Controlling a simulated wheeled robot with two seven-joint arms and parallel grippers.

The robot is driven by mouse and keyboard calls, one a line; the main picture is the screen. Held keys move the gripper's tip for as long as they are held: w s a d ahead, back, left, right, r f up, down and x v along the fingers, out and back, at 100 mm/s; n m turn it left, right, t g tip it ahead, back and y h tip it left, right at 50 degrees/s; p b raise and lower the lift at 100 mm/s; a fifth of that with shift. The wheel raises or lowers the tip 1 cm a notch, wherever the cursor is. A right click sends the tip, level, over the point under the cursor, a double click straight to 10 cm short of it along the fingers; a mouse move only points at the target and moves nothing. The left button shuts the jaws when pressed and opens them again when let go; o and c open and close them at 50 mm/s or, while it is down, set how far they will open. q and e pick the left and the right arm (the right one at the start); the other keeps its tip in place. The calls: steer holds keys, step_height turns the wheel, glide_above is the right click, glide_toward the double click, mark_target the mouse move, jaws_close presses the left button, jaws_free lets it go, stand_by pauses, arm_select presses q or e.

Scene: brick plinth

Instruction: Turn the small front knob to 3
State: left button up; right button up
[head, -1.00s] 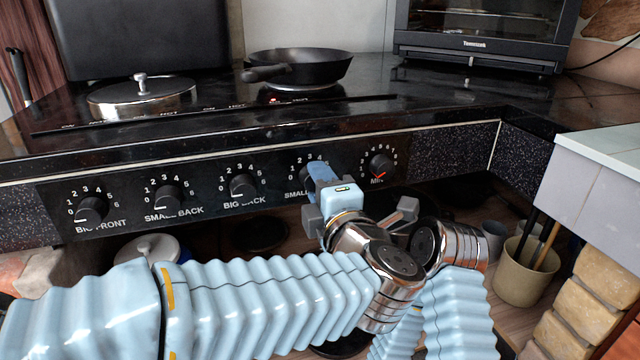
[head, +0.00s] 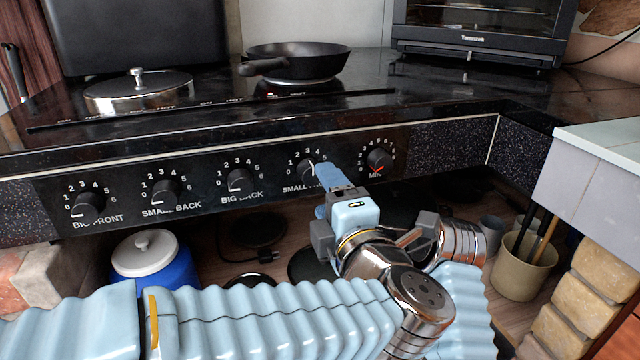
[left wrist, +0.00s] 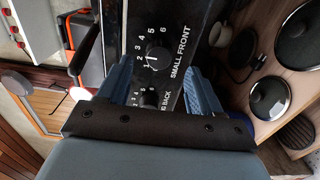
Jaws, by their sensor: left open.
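The small front knob (head: 307,171) is a black dial on the stove's front panel, numbered around its rim. A finger covers part of the label. My right gripper is not in view.
The big back knob (head: 239,179) is left of the small front knob; the minute dial (head: 379,160) with a red mark is to its right. A frying pan (head: 300,62) and a lidded pot (head: 138,92) stand above. A blue jar (head: 178,272) and a utensil pot (head: 522,268) stand below.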

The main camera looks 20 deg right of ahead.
arm_select(q)
steer(key=s, duration=0.9)
steer(key=shift+d, duration=0.15)
